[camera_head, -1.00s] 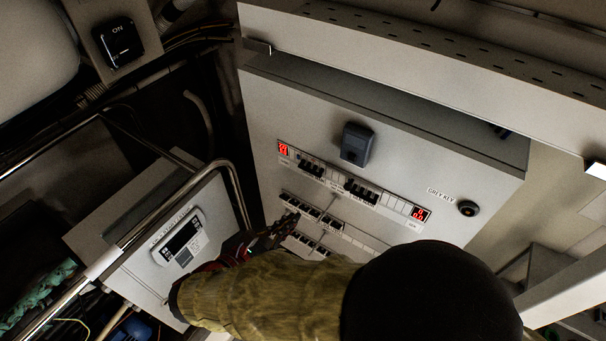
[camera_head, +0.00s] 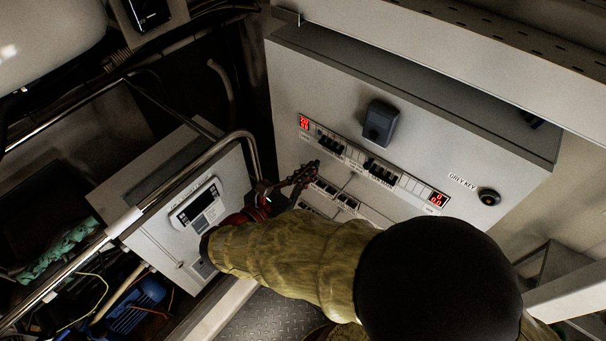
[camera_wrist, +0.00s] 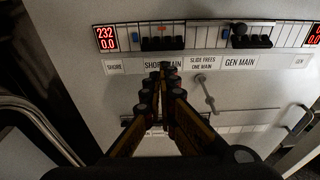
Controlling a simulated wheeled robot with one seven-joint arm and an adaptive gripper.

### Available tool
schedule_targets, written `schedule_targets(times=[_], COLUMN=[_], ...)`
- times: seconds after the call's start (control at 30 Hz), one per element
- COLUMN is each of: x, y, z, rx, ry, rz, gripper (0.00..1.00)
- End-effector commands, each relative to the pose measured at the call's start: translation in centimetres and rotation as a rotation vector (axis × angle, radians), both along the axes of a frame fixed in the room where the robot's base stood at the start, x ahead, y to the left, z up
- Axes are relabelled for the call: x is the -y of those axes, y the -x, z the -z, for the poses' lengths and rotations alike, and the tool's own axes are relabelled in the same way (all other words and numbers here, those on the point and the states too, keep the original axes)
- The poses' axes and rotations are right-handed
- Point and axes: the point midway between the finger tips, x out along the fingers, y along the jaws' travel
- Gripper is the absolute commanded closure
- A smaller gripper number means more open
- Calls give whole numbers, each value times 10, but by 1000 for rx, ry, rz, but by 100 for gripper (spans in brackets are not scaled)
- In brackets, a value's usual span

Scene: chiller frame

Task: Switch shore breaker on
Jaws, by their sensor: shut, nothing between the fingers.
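The shore main breaker (camera_wrist: 163,43) is a black block of switches in the upper strip of the grey panel, above a "SHORE MAIN" label (camera_wrist: 155,64). It also shows in the head view (camera_head: 331,145). Its switch position is hard to tell. My gripper (camera_wrist: 166,70) is shut and empty, its tips just below the breaker and covering part of the label. In the head view my gripper (camera_head: 312,166) is in front of the panel, below the upper strip. Contact with the panel cannot be told.
The gen main breaker (camera_wrist: 250,41) is to the right. A metal slide (camera_wrist: 205,90) sits below a "SLIDE FREES ONE MAIN" label. The left red display (camera_wrist: 106,38) reads 232 and 0.0. A bent rail (camera_head: 245,140) stands left of the panel. A grey box (camera_head: 380,122) protrudes above the strip.

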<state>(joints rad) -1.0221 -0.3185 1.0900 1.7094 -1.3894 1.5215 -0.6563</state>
Motion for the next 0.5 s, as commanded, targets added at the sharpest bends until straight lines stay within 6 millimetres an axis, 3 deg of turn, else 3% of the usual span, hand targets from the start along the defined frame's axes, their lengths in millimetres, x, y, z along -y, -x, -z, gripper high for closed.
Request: schedule_targets(times=[0.2,0.5], x=[23,34], y=[-27,-43], z=[6,9], rx=[-1,-1], ry=[0,0], rz=[4,1], gripper=[100,100])
